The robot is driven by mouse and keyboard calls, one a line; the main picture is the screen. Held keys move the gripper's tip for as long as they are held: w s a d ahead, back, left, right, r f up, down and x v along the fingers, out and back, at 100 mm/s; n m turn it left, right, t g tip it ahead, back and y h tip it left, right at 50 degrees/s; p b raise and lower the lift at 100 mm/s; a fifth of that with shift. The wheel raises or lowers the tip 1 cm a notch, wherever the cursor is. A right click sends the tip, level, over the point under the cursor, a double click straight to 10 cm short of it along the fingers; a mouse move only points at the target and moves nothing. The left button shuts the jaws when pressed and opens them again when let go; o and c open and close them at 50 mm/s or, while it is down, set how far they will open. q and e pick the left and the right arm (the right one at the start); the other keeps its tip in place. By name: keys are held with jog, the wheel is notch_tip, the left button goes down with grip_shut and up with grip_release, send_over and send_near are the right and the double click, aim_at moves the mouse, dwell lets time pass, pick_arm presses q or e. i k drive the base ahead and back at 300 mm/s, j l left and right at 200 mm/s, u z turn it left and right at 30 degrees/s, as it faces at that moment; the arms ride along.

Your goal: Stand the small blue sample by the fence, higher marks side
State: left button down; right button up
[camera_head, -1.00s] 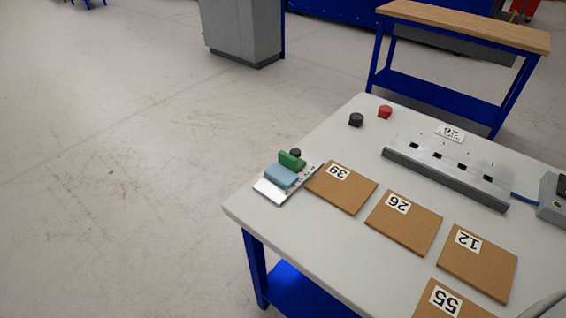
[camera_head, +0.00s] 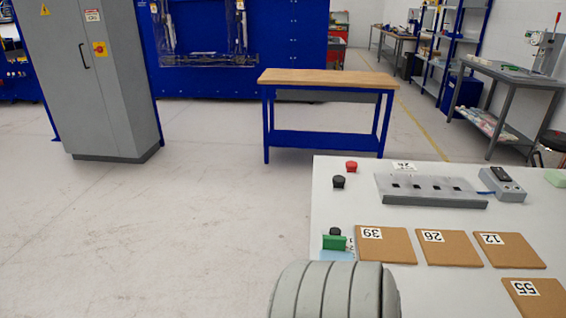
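The small blue sample (camera_head: 340,257) shows only as a pale blue sliver at the left front of the white table, just in front of a green block (camera_head: 334,243). A grey ribbed part of my own arm hides most of it and the metal plate under it. A black knob (camera_head: 335,231) stands just behind the green block. I cannot make out a fence or its marks clearly. Neither gripper is in view.
On the white table (camera_head: 328,200) lie brown boards numbered 39 (camera_head: 385,248), 26 (camera_head: 448,252), 12 (camera_head: 509,253) and 55 (camera_head: 535,300). Behind them are a slotted metal bar (camera_head: 430,190), a grey box (camera_head: 502,184), and red (camera_head: 351,166) and black (camera_head: 339,182) knobs.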

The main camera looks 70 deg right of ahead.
aim_at(324, 255)
jog(key=i+z, duration=0.3)
jog(key=i, duration=0.15)
jog(key=i+j+z, duration=0.3)
jog(key=i, duration=0.15)
jog(key=i+z, duration=0.15)
jog(key=z, duration=0.25)
jog(key=i+z, duration=0.1)
jog(key=z, duration=0.35)
jog(key=i+z, duration=0.15)
jog(key=z, duration=0.25)
jog(key=i+j+z, duration=0.1)
jog(key=z, duration=0.3)
jog(key=i+j+z, duration=0.1)
jog(key=z, duration=0.35)
jog(key=i+j+z, duration=0.1)
jog(key=z, duration=0.35)
jog(key=i+j+z, duration=0.15)
jog(key=z, duration=0.25)
jog(key=i+j+z, duration=0.15)
jog(key=z, duration=0.3)
jog(key=j+z, duration=0.2)
jog(key=z, duration=0.2)
jog(key=i+j+z, duration=0.1)
jog(key=j+z, duration=0.15)
jog(key=z, duration=0.2)
